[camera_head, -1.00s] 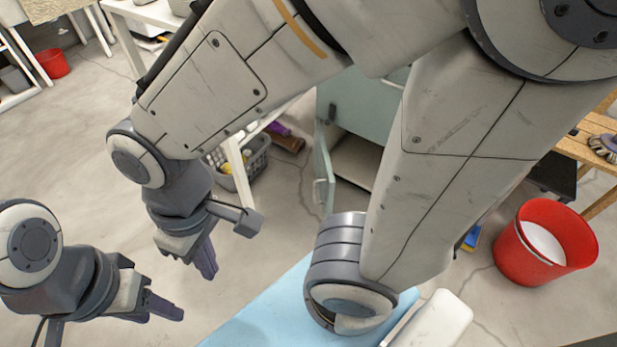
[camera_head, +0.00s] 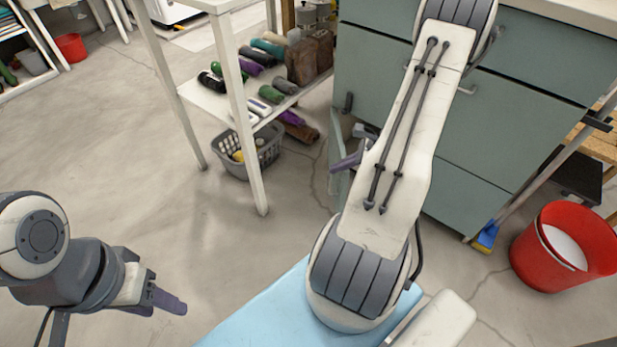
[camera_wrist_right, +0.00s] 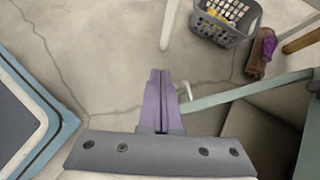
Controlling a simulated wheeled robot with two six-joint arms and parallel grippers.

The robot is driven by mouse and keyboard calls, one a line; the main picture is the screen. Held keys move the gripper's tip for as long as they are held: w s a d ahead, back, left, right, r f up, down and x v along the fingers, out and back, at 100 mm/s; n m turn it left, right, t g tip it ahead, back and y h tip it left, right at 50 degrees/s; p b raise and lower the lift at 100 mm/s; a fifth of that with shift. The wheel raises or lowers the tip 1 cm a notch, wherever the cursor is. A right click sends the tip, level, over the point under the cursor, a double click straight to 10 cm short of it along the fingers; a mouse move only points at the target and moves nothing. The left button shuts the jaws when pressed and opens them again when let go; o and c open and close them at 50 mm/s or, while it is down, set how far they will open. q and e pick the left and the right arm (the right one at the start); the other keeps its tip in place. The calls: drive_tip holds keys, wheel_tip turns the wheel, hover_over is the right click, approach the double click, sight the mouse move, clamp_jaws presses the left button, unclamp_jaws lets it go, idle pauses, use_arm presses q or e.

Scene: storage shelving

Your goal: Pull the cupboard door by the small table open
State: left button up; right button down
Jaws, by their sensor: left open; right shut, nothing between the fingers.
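The pale green cupboard (camera_head: 440,125) stands at the upper right. Its lower-left door (camera_head: 338,187) stands ajar, partly hidden by my right gripper and arm. In the right wrist view the door (camera_wrist_right: 245,91) runs as a narrow edge with a dark opening behind it and a pale handle (camera_wrist_right: 184,91) on its outer end. My right gripper (camera_head: 337,166) is shut and empty at the door. In the wrist view its fingers (camera_wrist_right: 158,75) are just left of the handle; I cannot tell if they touch. My left gripper (camera_head: 172,303) is open and empty over the floor, lower left.
The left floor is clear.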

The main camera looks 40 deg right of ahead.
drive_tip(key=w+a+f+m+b, duration=0.1)
drive_tip(key=w+a+f+b, duration=0.1)
drive_tip(key=w+f+b, duration=0.5)
drive_tip(key=shift+w+a+f+m+t+h, duration=0.35)
drive_tip(key=shift+w+f, duration=0.25)
drive_tip(key=shift+f, duration=0.25)
idle(1.1)
